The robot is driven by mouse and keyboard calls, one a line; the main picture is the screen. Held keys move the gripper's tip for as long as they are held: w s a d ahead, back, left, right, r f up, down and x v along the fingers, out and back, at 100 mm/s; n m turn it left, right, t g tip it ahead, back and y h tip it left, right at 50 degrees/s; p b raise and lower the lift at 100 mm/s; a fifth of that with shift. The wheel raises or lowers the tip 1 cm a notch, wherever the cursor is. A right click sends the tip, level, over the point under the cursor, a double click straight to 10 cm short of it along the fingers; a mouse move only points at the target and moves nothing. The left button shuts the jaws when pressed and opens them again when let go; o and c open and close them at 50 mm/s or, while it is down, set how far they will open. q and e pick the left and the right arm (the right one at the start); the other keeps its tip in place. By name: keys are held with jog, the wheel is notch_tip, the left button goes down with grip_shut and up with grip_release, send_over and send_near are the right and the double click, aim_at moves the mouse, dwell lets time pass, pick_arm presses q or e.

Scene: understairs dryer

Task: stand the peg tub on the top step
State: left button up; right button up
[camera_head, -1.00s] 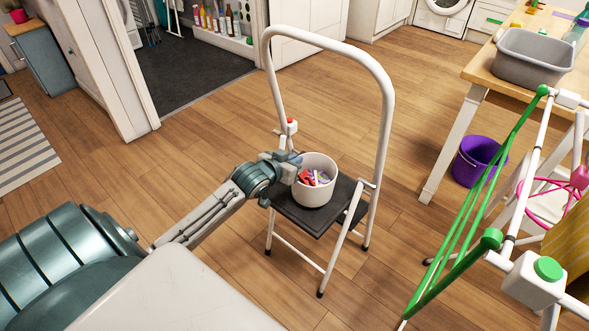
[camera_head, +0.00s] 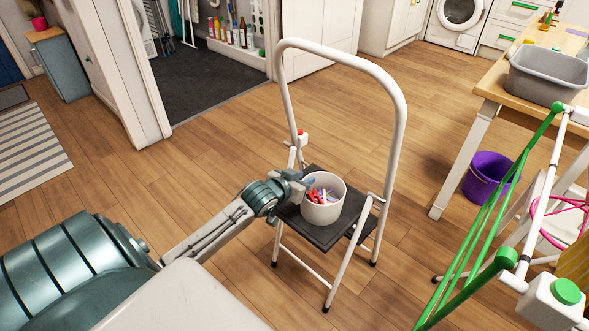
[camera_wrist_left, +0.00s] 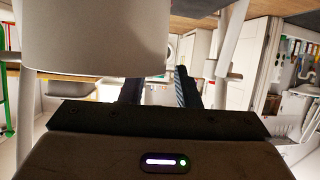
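The peg tub (camera_head: 323,212) is a round white tub with red, purple and white pegs inside. It is upright and appears to rest on the dark top step (camera_head: 290,214) of the white step stool (camera_head: 398,130). My left gripper (camera_head: 303,182) is at the tub's left rim. In the left wrist view, the tub (camera_wrist_left: 95,38) fills the upper left. There my left gripper (camera_wrist_left: 158,88) has its two fingers apart with a clear gap. The left finger's tip is hidden behind the tub's wall. My right gripper is not in view.
The stool's tall hoop rail rises behind the tub. A green and white frame (camera_head: 480,220) stands at the right. Wood floor is clear to the left.

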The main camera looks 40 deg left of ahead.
pick_arm(q)
jog(key=p+v, duration=0.3)
jog(key=v, duration=0.8)
jog(key=s+d+f+g, duration=0.3)
jog(key=s+d, duration=0.4)
jog(key=s, duration=0.2)
jog(key=s+d+f+m+g+h, duration=0.1)
jog(key=s+d+f, duration=0.3)
jog(key=s+d, duration=0.4)
jog(key=shift+s+d+g, duration=0.3)
jog(key=shift+s+g, duration=0.3)
jog(key=shift+g, duration=0.3)
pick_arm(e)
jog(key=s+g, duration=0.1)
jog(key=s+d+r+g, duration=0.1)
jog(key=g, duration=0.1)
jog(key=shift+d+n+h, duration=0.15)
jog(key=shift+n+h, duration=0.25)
